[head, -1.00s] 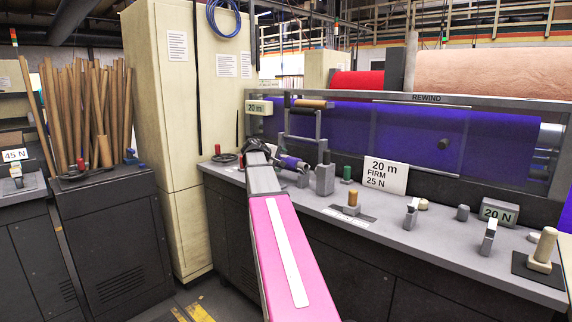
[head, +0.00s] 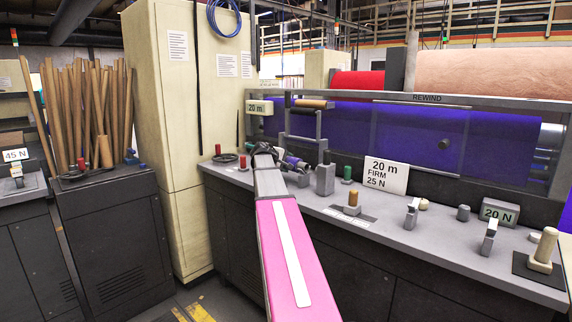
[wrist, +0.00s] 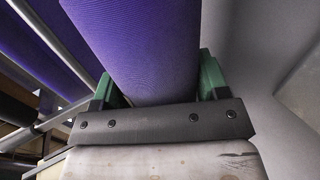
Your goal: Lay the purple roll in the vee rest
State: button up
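The purple roll (head: 293,161) shows small beside the end of my arm in the head view, near the back of the grey bench. In the wrist view the purple roll (wrist: 145,50) fills the space between the two green fingers of my gripper (wrist: 160,85), which sit close against its sides. In the head view my gripper (head: 277,157) is partly hidden by my wrist. I cannot clearly make out the vee rest; a grey upright block (head: 325,178) stands just right of the roll.
The grey bench (head: 390,222) holds a wooden peg on a block (head: 353,202), a green-topped peg (head: 347,173) and a "20 m FIRM 25 N" sign (head: 386,175). A metal frame with a tan roll (head: 311,104) rises behind. A cream cabinet (head: 190,120) stands left.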

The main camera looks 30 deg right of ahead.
jog(key=shift+r, duration=1.9)
jog(key=shift+c, duration=0.2)
dwell(1.1)
jog(key=shift+r, duration=1.6)
